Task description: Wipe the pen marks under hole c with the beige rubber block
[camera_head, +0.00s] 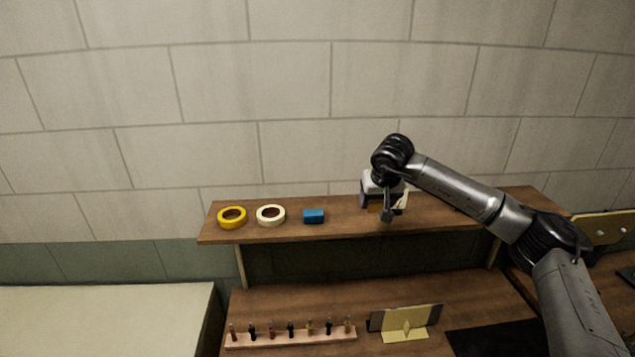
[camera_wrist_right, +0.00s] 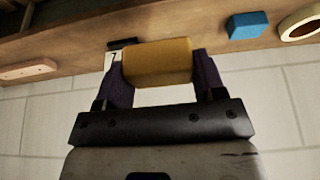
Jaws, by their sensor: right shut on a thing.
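The beige rubber block (camera_wrist_right: 158,62) looks yellow-tan in the right wrist view. It sits between the two dark fingers of my right gripper (camera_wrist_right: 160,75), which is shut on it. In the head view my right gripper (camera_head: 384,208) is at the right part of the wooden shelf (camera_head: 345,228). The block is mostly hidden there by the gripper and wrist. I cannot tell whether the block still touches the shelf. Hole c and the pen marks are not identifiable in either view. My left gripper is not in view.
A yellow tape roll (camera_head: 232,217), a cream tape roll (camera_head: 271,215) and a blue block (camera_head: 314,216) stand on the shelf. Below are a rack (camera_head: 290,338) of several pens and a yellowish stand (camera_head: 407,325). A yellowish panel (camera_head: 605,230) is at the right edge.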

